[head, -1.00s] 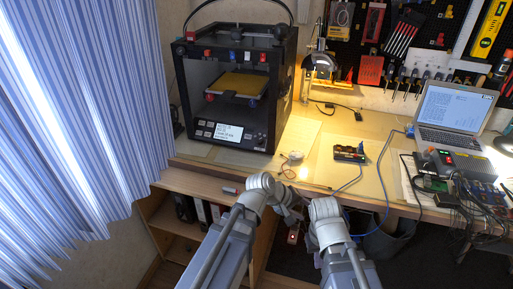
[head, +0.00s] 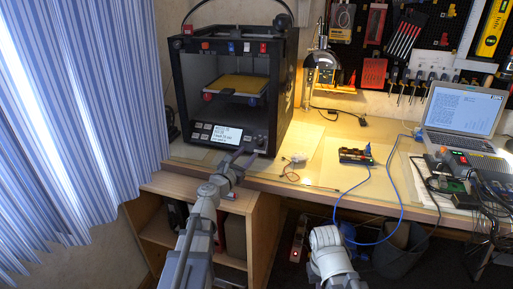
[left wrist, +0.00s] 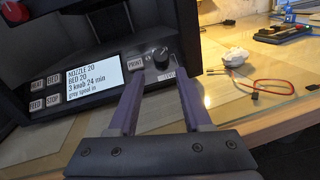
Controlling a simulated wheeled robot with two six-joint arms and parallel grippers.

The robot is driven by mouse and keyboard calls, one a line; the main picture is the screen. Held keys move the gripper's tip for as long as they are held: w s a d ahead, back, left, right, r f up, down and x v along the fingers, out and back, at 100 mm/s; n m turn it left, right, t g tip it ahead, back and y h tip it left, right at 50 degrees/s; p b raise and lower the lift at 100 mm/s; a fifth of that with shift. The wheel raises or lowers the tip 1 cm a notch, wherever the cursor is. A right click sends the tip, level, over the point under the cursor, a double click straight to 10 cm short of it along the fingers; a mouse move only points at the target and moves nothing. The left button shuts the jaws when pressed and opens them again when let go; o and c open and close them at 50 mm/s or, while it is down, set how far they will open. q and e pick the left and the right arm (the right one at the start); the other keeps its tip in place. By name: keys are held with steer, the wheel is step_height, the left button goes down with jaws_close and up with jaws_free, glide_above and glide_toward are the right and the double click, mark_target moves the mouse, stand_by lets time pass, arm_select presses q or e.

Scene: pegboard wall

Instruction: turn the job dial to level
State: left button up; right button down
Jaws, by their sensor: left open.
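The job dial (left wrist: 160,57) is a black knob on the front panel of the black 3D printer (head: 235,85), right of the PRINT button (left wrist: 135,63). A small label below it is partly hidden by a finger. The panel screen (left wrist: 93,78) reads NOZZLE 20, BED 20, 3 knob 24 min, grey spool in. My left gripper (left wrist: 160,80) is open and empty, its fingertips pointing at the dial, one on either side of it in the picture. I cannot tell whether they touch it. In the head view my left gripper (head: 245,158) is at the printer's lower right front. My right gripper is not clearly visible.
More buttons (left wrist: 45,92) sit left of the screen. A small white part with wires (head: 294,161) lies right of the printer. A circuit board (head: 355,156) with a blue cable and a laptop (head: 460,110) are farther right. An open shelf (head: 200,225) stands below.

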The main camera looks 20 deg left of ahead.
mark_target(259, 142)
arm_select(q)
steer(key=w, duration=0.2)
steer(key=w+d, duration=0.1)
steer(key=w, duration=0.4)
steer(key=shift+w+d, duration=0.25)
steer(key=shift+w, duration=0.05)
jaws_close()
